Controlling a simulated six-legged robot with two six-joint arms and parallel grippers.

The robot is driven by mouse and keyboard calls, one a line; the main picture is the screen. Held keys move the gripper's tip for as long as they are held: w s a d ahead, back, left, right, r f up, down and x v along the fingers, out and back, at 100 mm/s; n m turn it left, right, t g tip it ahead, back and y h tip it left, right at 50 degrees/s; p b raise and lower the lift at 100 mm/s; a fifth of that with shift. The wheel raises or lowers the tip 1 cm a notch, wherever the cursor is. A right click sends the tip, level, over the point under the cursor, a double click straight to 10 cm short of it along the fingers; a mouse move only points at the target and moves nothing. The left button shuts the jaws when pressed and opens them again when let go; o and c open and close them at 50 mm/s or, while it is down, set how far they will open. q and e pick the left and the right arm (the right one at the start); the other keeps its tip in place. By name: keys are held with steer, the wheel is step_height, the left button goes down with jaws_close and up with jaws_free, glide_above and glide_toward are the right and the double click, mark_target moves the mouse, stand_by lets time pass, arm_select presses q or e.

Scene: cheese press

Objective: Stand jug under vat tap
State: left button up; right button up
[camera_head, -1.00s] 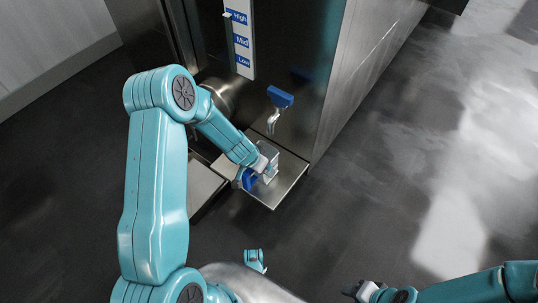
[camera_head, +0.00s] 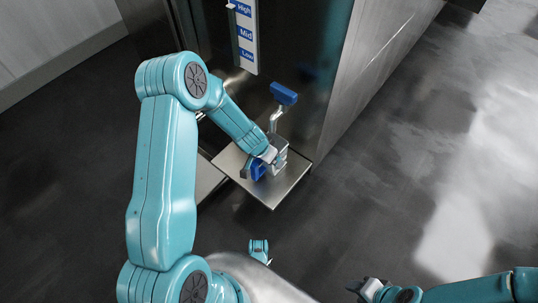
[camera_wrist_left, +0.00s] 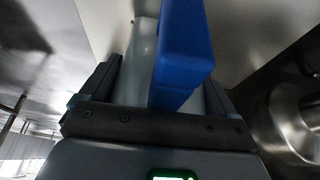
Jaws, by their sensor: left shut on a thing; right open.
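The jug (camera_head: 281,150) is a small grey vessel with a blue handle (camera_head: 257,172). It is over the metal shelf (camera_head: 272,197), close below the vat tap (camera_head: 274,122), which has a blue lever (camera_head: 284,94). I cannot tell whether its base touches the shelf. My left gripper (camera_head: 269,156) is shut on the jug and hides part of it. In the left wrist view the blue handle (camera_wrist_left: 184,45) stands between the fingers, with the pale jug body (camera_wrist_left: 139,60) behind. My right gripper (camera_head: 364,287) is open and empty, low in the head view.
The vat (camera_head: 300,50) is a dark metal cabinet with a High, Mid, Low scale (camera_head: 245,35) on its front. Its side wall (camera_head: 372,60) runs back on the right. The shelf's front part is bare. Open dark floor (camera_head: 400,190) lies to the right.

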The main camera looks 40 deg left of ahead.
arm_select(q)
steer(key=shift+f, duration=0.15)
steer(key=o, duration=0.9)
steer(key=shift+f, duration=0.1)
steer(key=shift+c, duration=0.2)
steer(key=shift+r, duration=0.35)
steer(key=p+v, duration=0.6)
steer(key=v, duration=0.5)
steer(key=shift+s+r+p, duration=0.15)
steer(key=shift+r+p, duration=0.2)
steer(key=shift+r, duration=0.05)
